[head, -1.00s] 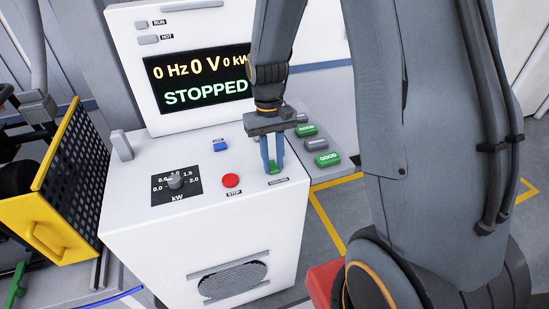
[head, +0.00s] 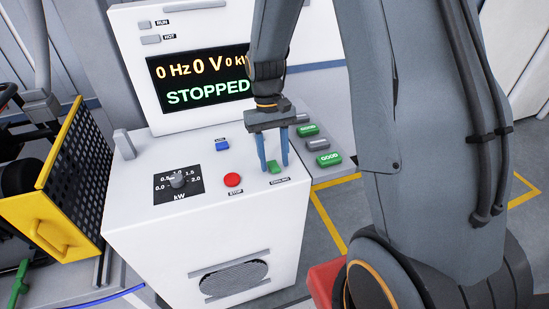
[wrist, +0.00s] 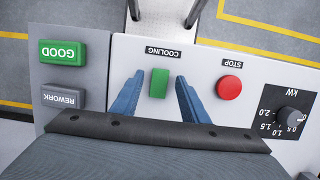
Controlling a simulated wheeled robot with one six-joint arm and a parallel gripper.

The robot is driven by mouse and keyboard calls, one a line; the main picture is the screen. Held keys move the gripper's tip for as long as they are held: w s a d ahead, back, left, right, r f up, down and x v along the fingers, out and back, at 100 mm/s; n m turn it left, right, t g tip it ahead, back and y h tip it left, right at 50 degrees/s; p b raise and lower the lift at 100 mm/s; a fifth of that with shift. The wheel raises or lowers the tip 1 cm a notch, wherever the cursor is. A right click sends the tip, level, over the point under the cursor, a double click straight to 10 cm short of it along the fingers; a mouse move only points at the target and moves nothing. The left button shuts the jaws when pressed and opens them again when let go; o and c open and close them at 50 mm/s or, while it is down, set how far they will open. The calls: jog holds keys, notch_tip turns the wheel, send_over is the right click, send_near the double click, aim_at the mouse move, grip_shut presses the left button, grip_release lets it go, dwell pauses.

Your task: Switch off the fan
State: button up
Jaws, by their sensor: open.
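The green COOLING switch (head: 274,167) is on the front right of the white control cabinet (head: 215,208). It is also clear in the wrist view (wrist: 159,83), beside its COOLING label. My gripper (head: 273,163) points down over it, with one blue finger on each side. In the wrist view the open gripper (wrist: 159,78) shows a gap between the switch and each finger. Nothing is held. The cabinet's screen (head: 203,78) reads 0 Hz, 0 V, 0 kW and STOPPED.
A red STOP button (head: 232,180) sits left of the switch, with a kW dial (head: 178,180) and a blue button (head: 222,145) further left. Green GOOD buttons (head: 329,159) are on a grey panel to the right. A yellow mesh guard (head: 75,150) stands at left.

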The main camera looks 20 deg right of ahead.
aim_at(272, 162)
jog(key=b+v, duration=0.2)
jog(key=v, duration=0.5)
jog(key=shift+r, duration=0.3)
jog(key=s+f+t+b, duration=0.2)
jog(key=s+f+t, duration=0.2)
jog(key=s, duration=0.7)
jog(key=shift+s+b, duration=0.15)
jog(key=shift+b, duration=0.2)
